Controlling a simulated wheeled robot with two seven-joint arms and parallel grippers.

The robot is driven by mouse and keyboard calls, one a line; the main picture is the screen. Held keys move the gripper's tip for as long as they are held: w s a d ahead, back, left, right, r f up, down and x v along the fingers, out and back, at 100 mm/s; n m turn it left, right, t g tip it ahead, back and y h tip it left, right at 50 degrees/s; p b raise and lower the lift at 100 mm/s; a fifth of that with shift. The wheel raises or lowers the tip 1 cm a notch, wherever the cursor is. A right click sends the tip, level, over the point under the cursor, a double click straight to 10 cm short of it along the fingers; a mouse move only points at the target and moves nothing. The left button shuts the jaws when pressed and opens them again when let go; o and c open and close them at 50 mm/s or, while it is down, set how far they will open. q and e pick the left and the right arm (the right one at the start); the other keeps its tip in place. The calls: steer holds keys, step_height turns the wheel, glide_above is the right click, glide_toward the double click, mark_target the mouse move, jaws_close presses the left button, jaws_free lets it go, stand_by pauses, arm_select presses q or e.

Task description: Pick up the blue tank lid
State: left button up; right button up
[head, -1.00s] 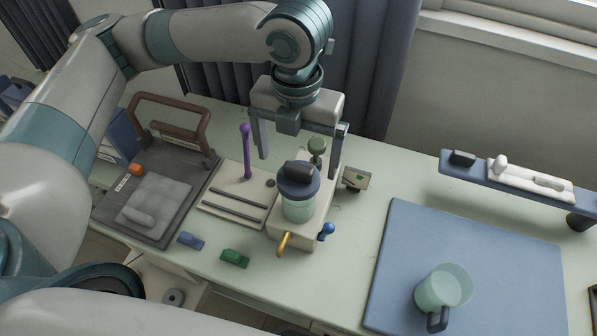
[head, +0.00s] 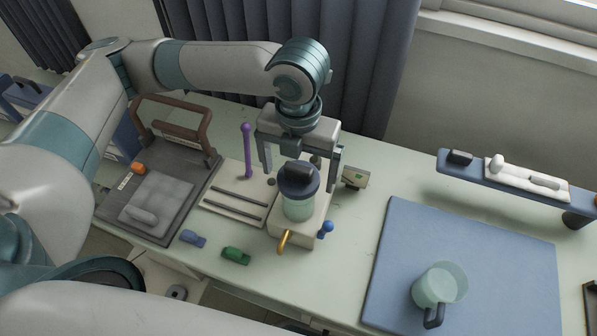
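The blue tank lid (head: 299,184) is a round dark blue disc with a black knob (head: 298,170) on top. It sits on a pale green clear tank (head: 298,208), which stands on a cream machine base (head: 303,232). My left gripper (head: 299,176) points down over the lid. Its two fingers are wide apart, one to each side of the black knob in the picture, and nothing is held. I cannot tell how far the fingertips are above or behind the lid. My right gripper is not in view.
A brass spout (head: 285,241) and a blue lever (head: 326,229) stick out of the base's front. A purple stick (head: 247,152) stands at the left. A grey press (head: 160,195) with a brown handle is further left. A green cup (head: 438,285) sits on a blue mat (head: 480,250).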

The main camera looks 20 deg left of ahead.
mark_target(299, 167)
arm_select(q)
steer(key=c, duration=1)
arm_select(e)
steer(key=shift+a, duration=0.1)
arm_select(q)
steer(key=shift+r, duration=0.15)
steer(key=shift+r, duration=0.25)
step_height(299, 167, up, 3)
steer(key=shift+r+b, duration=0.15)
steer(key=shift+b, duration=0.6)
steer(key=w+d+r+b, duration=0.1)
steer(key=d+r, duration=0.1)
steer(key=d, duration=0.1)
steer(key=w+d+r+b, duration=0.1)
steer(key=w+d+r, duration=0.1)
steer(key=d, duration=0.2)
steer(key=w+d+r, duration=0.1)
steer(key=d+r, duration=0.2)
steer(key=shift+w+d+b, duration=0.3)
steer(key=shift+d+b, duration=0.1)
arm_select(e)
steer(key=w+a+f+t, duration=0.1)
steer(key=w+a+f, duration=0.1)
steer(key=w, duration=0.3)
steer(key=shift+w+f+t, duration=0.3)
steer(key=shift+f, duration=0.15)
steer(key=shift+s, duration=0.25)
